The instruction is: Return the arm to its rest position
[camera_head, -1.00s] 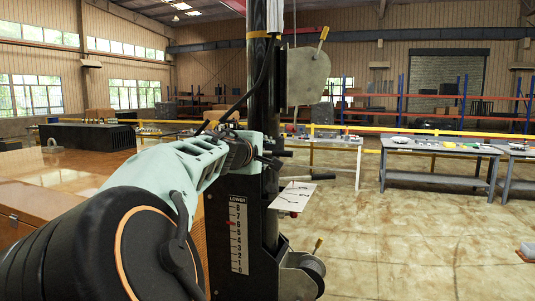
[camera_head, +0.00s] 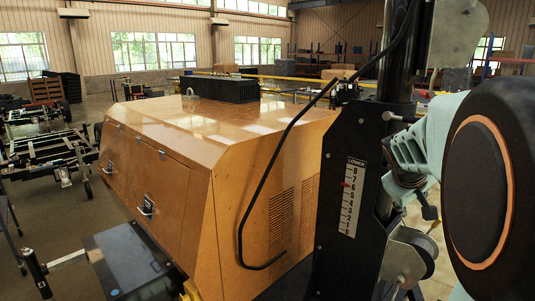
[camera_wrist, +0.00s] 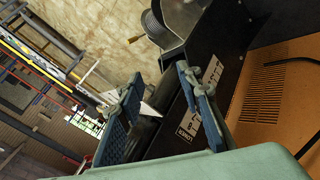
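My gripper (camera_wrist: 159,82) shows in the wrist view with two blue fingers spread apart. Nothing is held between them. Behind the fingers stands the black light tower base (camera_wrist: 175,135) with its white scale label, which looks tilted in this view. In the head view my arm is at the right edge, its large black joint close to the camera. The gripper end is partly hidden there, just right of the tower's black base (camera_head: 338,215) and its white "LOWER" scale (camera_head: 352,197). I cannot tell whether the fingers touch the tower.
The orange generator housing (camera_head: 180,140) fills the middle of the head view, with a black cable (camera_head: 268,175) hanging in front. A winch reel (camera_head: 422,248) is low on the tower. A wheeled frame (camera_head: 48,150) stands at the left. Open floor shows behind the tower.

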